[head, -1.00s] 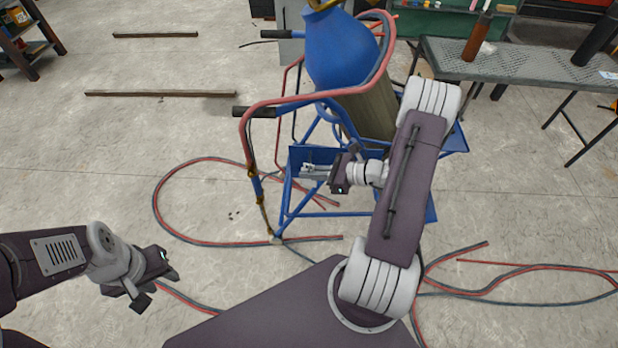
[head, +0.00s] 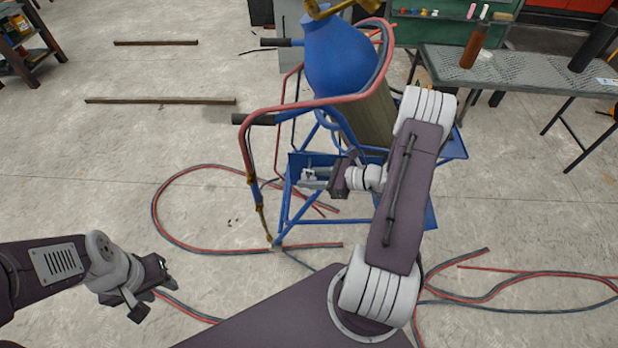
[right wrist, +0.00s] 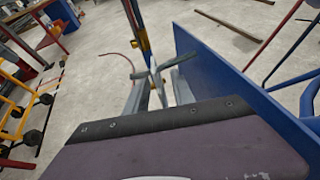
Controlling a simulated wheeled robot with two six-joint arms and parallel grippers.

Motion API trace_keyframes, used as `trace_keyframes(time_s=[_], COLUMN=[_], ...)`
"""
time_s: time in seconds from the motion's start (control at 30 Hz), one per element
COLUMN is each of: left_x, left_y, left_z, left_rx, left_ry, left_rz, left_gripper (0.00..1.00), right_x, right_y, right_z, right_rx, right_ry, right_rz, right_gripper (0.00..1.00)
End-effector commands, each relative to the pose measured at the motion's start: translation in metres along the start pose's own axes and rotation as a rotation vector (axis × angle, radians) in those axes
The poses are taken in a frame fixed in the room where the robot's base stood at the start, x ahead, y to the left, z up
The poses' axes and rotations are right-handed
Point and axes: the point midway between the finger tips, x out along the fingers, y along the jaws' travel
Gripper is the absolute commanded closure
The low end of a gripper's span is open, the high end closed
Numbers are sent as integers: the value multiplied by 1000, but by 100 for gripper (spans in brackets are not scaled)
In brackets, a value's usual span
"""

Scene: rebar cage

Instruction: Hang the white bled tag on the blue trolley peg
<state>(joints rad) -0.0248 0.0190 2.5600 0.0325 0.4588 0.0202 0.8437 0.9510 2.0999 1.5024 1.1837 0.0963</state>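The blue trolley (head: 298,205) carries a gas cylinder and stands in the middle of the head view. My right gripper (head: 312,178) reaches in from the right over its tray. In the right wrist view, the gripper's grey fingertips (right wrist: 154,72) come close together around a thin pale piece, apparently the white bled tag (right wrist: 157,90), seen nearly edge-on. The blue tray wall (right wrist: 225,85) stands just right of the fingers. I cannot make out the peg clearly; the fingers and tray may hide it. My left gripper (head: 152,288) is open and empty at the lower left, over the floor.
The blue cylinder (head: 340,60) stands behind the tray, with the trolley's red hose-draped handle (head: 300,101) over it. Red and grey hoses (head: 190,240) loop on the floor. A grey perforated table (head: 510,70) stands at right.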

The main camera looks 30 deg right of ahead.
Motion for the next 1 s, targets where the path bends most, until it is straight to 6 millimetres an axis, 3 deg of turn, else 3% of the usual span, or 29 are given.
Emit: trace_keyframes(time_s=[0.27,0.37,0.7,1.0], left_x=[0,-3,-14,-14], left_y=[0,0,0,0], left_z=[0,0,-1,-1], left_rx=[0,0,0,0], left_ry=[0,0,0,0], left_rz=[0,0,0,0], left_gripper=[62,62,62,62], right_x=[-1,-14,-82,-91], right_y=[0,-1,-1,0], right_z=[0,1,1,0], right_rx=[0,0,-1,0], right_ry=[0,0,0,0], right_rz=[-1,-4,-4,0], right_gripper=[71,71,71,71])
